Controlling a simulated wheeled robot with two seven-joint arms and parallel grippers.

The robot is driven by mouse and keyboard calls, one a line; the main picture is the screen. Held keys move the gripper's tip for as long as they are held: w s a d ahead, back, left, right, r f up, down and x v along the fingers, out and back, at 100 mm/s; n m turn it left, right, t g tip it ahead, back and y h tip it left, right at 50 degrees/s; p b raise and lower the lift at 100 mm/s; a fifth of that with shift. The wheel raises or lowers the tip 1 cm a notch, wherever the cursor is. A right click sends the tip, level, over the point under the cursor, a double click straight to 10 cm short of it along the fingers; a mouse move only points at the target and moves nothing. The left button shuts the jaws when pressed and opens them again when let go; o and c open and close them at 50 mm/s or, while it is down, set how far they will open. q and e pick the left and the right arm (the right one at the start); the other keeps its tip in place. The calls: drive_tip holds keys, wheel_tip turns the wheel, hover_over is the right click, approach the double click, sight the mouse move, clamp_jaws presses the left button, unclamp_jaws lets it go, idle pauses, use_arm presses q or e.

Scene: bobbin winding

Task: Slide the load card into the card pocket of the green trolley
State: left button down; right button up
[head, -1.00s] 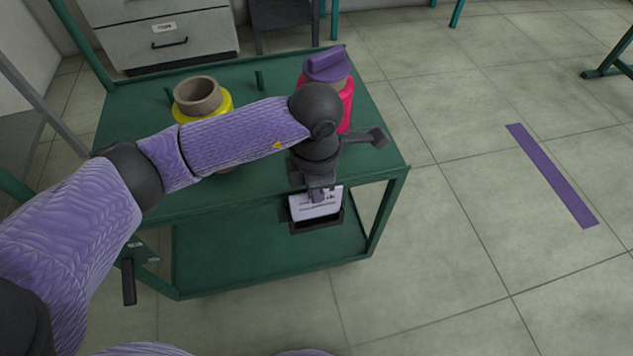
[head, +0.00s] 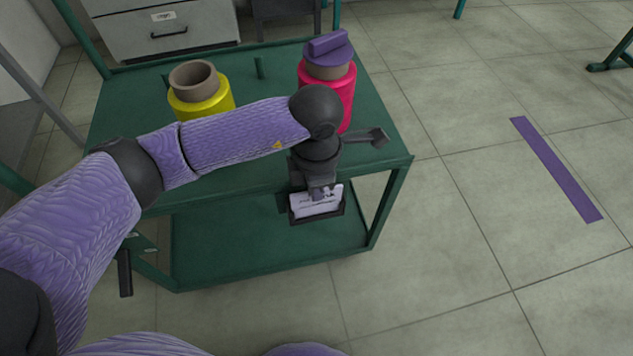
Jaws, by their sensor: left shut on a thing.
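The green trolley (head: 250,262) stands in front of me with an upper and a lower shelf. A black card pocket (head: 318,218) hangs at the near side of its upper shelf. My left gripper (head: 321,192) points down over the pocket and is shut on the white load card (head: 313,205). The card's upper part shows above the pocket's front lip, and its lower edge is hidden behind that lip. How deep the card sits cannot be told. My right gripper is not in view.
A yellow bobbin (head: 203,107) and a crimson bobbin with a purple top (head: 341,92) stand on the upper shelf. A grey drawer cabinet (head: 165,47) is behind. The floor to the right is clear, with a purple strip (head: 556,168).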

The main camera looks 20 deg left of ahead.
use_arm(q)
drive_tip(key=shift+f, duration=0.1)
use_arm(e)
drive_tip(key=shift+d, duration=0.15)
use_arm(q)
drive_tip(key=shift+f, duration=0.4)
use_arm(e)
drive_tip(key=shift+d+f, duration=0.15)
use_arm(q)
drive_tip(key=c, duration=0.7)
unclamp_jaws()
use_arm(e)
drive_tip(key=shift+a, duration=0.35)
use_arm(q)
wheel_tip(320, 180, up, 10)
drive_tip(key=p, duration=0.5)
drive_tip(key=shift+f, duration=0.2)
drive_tip(key=shift+r, duration=0.3)
drive_tip(key=shift+f, duration=0.1)
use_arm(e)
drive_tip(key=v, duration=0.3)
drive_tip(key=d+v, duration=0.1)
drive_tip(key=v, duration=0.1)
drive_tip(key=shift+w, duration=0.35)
